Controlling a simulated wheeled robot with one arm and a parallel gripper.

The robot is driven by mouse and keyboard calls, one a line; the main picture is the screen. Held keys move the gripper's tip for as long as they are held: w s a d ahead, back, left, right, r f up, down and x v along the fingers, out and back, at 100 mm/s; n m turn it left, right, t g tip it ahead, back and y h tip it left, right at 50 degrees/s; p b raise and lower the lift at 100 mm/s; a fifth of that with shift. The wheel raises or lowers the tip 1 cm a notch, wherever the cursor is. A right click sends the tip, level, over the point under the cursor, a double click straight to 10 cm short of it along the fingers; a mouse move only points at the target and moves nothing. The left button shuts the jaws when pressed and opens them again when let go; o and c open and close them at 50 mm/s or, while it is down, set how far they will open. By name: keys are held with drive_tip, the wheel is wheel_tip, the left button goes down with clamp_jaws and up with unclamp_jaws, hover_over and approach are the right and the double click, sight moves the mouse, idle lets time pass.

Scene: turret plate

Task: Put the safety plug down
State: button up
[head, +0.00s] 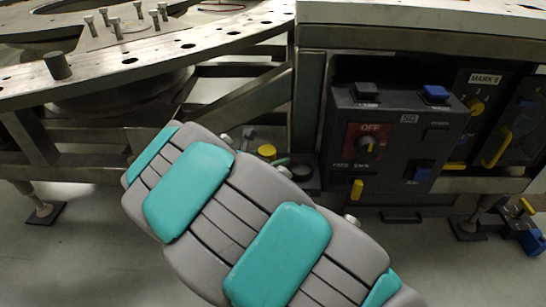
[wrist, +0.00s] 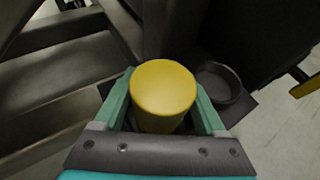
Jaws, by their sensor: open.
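The safety plug (wrist: 163,92), with a round yellow top, stands between the two green fingers of my gripper (wrist: 162,108) in the wrist view. The fingers are open on either side of it; whether either one touches it I cannot tell. Its lower part is hidden by my gripper and by its own top. In the head view the plug's yellow top (head: 267,151) shows just beyond my grey and teal arm, low beside the steel frame. Most of my gripper is hidden behind the arm there.
A dark round holder or cup (wrist: 219,84) sits right of the plug in the wrist view. A dark control box (head: 397,140) with a rotary switch stands to the right in the head view. The steel turret plate (head: 160,50) overhangs at upper left, with frame beams below it.

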drive_tip(key=v, duration=1.2)
drive_tip(key=shift+r, duration=0.1)
drive_tip(key=shift+c, duration=0.4)
idle(1.7)
